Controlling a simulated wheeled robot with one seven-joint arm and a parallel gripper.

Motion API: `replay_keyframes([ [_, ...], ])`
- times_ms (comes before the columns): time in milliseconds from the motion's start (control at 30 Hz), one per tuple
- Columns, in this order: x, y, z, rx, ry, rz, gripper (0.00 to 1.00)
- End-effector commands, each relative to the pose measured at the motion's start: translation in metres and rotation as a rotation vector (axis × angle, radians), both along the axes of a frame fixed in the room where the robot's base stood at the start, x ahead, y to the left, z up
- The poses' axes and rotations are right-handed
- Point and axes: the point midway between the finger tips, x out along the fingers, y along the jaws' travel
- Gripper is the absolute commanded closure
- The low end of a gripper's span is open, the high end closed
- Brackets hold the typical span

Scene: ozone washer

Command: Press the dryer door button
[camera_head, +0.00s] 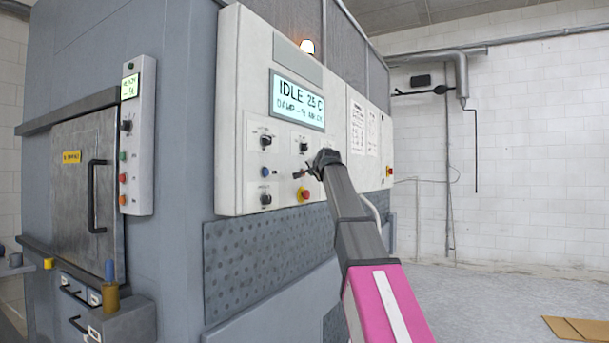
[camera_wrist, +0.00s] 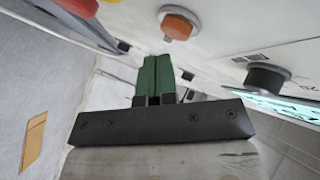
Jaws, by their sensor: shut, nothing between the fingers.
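The upright control panel (camera_head: 240,110) of the grey machine has a lit display (camera_head: 297,101) reading IDLE. In the wrist view, an orange-red round button (camera_wrist: 178,24) stands out from the panel at the top, close to my fingertips. My gripper (camera_head: 298,174) is in front of the panel's lower right controls. Its green fingers (camera_wrist: 157,62) are together and empty, with a visible gap to the orange-red button. In the head view, the gripper largely hides that button. I cannot read its label.
A black knob (camera_wrist: 265,77) and a red emergency stop with yellow base (camera_wrist: 80,7) flank the button. A blue button (camera_head: 266,171) and more knobs sit left on the panel. A smaller control box (camera_head: 138,140) and a metal door (camera_head: 85,180) are farther left.

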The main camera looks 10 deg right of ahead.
Motion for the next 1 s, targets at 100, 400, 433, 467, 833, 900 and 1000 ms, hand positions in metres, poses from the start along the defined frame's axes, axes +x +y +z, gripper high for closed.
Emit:
replay_keyframes([
  [100, 0.0, 0.0, 0.0, 0.0, 0.0, 0.0, 1.0],
  [400, 0.0011, 0.0013, 0.0001, 0.0, 0.0, 0.0, 1.0],
  [433, 0.0015, 0.0018, 0.0002, 0.0, 0.0, 0.0, 1.0],
  [467, 0.0021, 0.0027, 0.0003, 0.0, 0.0, 0.0, 1.0],
  [833, 0.005, 0.007, 0.0002, 0.0, 0.0, 0.0, 1.0],
  [900, 0.005, 0.007, 0.0002, 0.0, 0.0, 0.0, 1.0],
  [1000, 0.0051, 0.007, 0.0002, 0.0, 0.0, 0.0, 1.0],
])
